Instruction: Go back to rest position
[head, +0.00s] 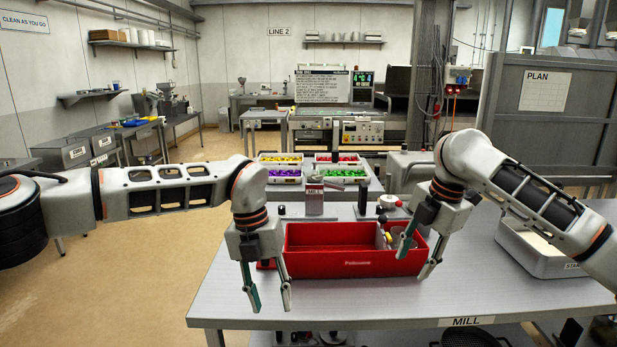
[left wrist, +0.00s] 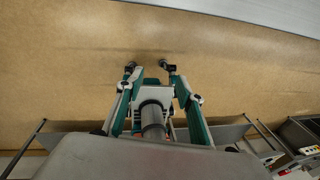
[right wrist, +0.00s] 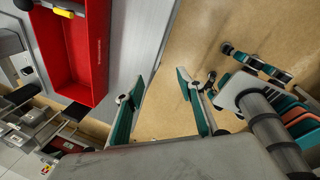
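My left gripper (head: 269,302) hangs pointing down in front of the red bin's left end in the head view. Its fingers are apart with nothing between them; the left wrist view also shows the empty fingers (left wrist: 148,67) over tan floor. My right gripper (head: 414,268) points down at the red bin's right end in the head view. Its fingers are apart and empty; in the right wrist view they (right wrist: 158,75) show beside the table edge, clear of the red bin. No object is held by either gripper.
The red bin (head: 345,264) stands on the grey table (head: 380,308) with small items at its right end. A grey tray (head: 533,254) sits at the right. Behind are containers of yellow (head: 280,158), red, purple and green pieces. Open floor (head: 150,290) lies left.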

